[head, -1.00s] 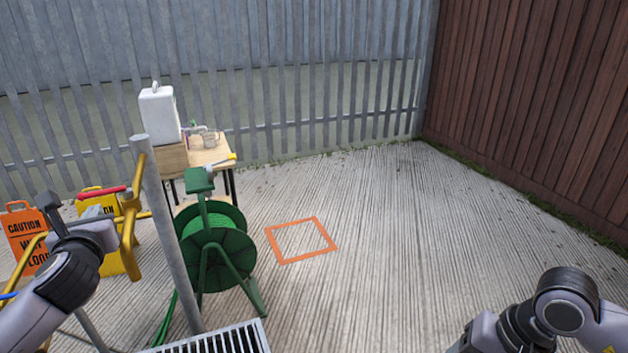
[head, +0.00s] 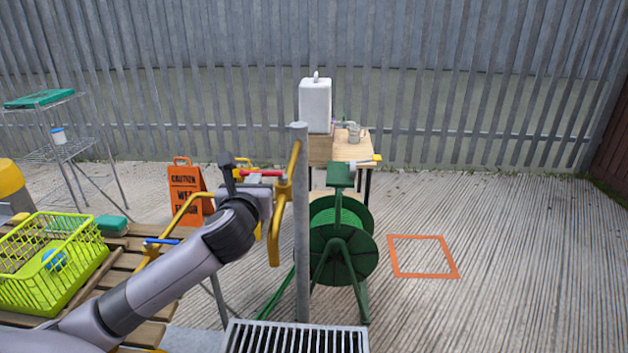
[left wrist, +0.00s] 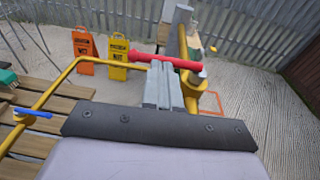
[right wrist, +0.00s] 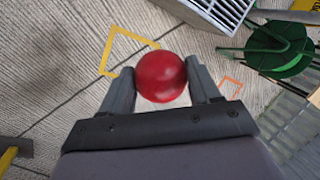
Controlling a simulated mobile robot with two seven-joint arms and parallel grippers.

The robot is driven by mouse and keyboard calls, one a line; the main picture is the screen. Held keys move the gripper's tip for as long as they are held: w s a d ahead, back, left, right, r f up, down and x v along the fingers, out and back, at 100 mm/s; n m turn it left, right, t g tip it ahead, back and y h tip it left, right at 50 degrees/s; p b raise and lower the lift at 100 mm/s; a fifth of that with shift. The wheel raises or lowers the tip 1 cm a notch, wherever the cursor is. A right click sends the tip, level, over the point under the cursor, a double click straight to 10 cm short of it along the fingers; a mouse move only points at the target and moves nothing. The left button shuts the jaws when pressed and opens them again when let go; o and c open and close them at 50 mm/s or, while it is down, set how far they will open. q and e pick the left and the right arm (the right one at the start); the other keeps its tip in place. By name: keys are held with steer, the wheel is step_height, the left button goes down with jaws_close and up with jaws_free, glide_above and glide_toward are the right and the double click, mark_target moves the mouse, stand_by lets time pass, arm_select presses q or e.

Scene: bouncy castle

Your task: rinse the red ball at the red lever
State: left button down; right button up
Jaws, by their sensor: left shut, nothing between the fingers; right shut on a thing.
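The red lever (head: 262,173) sits on the yellow pipe beside a grey post. It also shows in the left wrist view (left wrist: 165,60), lying crosswise just beyond my left gripper (left wrist: 164,85). That gripper is shut and empty, with its fingertips close to the lever; I cannot tell whether they touch it. In the head view my left gripper (head: 245,180) is beside the lever. The red ball (right wrist: 161,76) is held between the fingers of my right gripper (right wrist: 162,80) in the right wrist view. My right arm is outside the head view.
A floor grate (head: 295,338) lies below the post. A green hose reel (head: 340,240) stands right of it. A yellow-green basket (head: 50,265) with a blue ball rests on a slatted wooden bench at left. A blue lever (head: 162,241) is nearby.

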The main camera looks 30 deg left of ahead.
arm_select(q)
steer(key=shift+w+a+r, duration=0.3)
steer(key=shift+a, duration=0.1)
arm_select(e)
steer(key=shift+s, duration=0.15)
steer(key=shift+d, duration=0.1)
